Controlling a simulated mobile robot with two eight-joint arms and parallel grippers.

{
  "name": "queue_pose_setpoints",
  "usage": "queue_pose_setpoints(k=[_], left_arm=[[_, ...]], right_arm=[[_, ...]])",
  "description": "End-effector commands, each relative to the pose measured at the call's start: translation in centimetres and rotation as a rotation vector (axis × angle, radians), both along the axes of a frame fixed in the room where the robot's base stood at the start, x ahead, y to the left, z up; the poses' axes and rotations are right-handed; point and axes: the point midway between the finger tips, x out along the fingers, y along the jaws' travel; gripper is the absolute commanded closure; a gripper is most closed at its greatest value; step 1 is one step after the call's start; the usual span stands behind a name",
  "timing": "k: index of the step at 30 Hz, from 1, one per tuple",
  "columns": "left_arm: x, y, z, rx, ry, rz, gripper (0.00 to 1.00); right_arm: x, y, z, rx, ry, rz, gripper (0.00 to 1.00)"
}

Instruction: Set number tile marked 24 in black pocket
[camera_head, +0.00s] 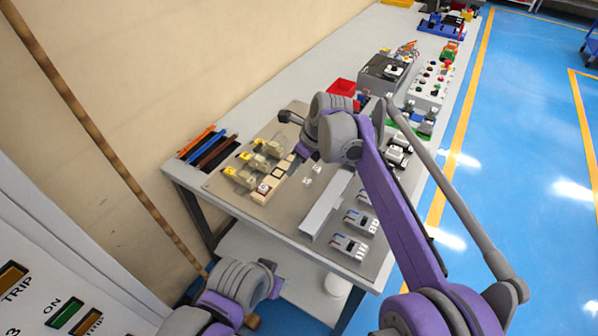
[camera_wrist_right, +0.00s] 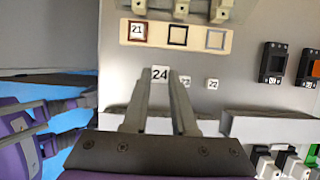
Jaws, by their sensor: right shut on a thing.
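My right gripper (camera_wrist_right: 160,84) is shut on the white number tile marked 24 (camera_wrist_right: 160,73), held between its fingertips in the right wrist view. A pale strip (camera_wrist_right: 225,45) with three framed pockets lies beyond it. The black pocket (camera_wrist_right: 178,36) is the middle one and looks empty. The brown-framed pocket at left holds tile 21 (camera_wrist_right: 137,30), and the grey pocket (camera_wrist_right: 215,40) at right looks empty. In the head view my right wrist largely hides the held tile. My left gripper (camera_head: 268,280) is low, beside the table; its finger opening is unclear.
Two small white tiles (camera_head: 307,182) lie loose on the board near the strip. Several beige clamp-like parts (camera_head: 250,170) stand behind the strip. A grey rail (camera_head: 325,205) and several small switch modules (camera_head: 348,245) are on the near side. Pens (camera_head: 215,150) lie by the wall.

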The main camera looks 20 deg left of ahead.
Motion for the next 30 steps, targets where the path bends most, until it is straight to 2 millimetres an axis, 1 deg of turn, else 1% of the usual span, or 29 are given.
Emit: queue_pose_setpoints(k=[1,6,9,12,14,17,23,30], left_arm=[[0.3,0.0,1.9,0.0,-0.007,0.0,0.5],[1.3,0.0,6.0,0.0,-0.025,0.0,0.5],[1.8,0.0,7.9,0.0,-0.036,0.0,0.5],[2.2,0.0,9.0,0.0,-0.043,0.0,0.5],[2.3,0.0,9.2,0.0,-0.045,0.0,0.5],[2.3,0.0,9.1,0.0,-0.044,0.0,0.5],[1.9,0.0,8.2,0.0,-0.038,0.0,0.5],[1.5,0.0,6.7,0.0,-0.029,0.0,0.5]], right_arm=[[0.6,1.0,0.9,0.001,-0.003,0.001,1.0],[2.4,4.0,1.0,0.0,-0.005,-0.001,1.0],[3.2,5.3,1.1,0.0,-0.007,-0.004,1.0],[3.8,6.2,0.9,0.0,-0.01,-0.005,1.0],[3.9,6.5,0.8,0.0,-0.01,-0.005,1.0],[3.9,6.6,0.3,0.0,-0.009,-0.006,1.0],[3.8,6.6,-1.1,-0.001,-0.006,-0.006,1.0],[3.8,6.6,-3.3,-0.001,-0.005,-0.006,1.0]])
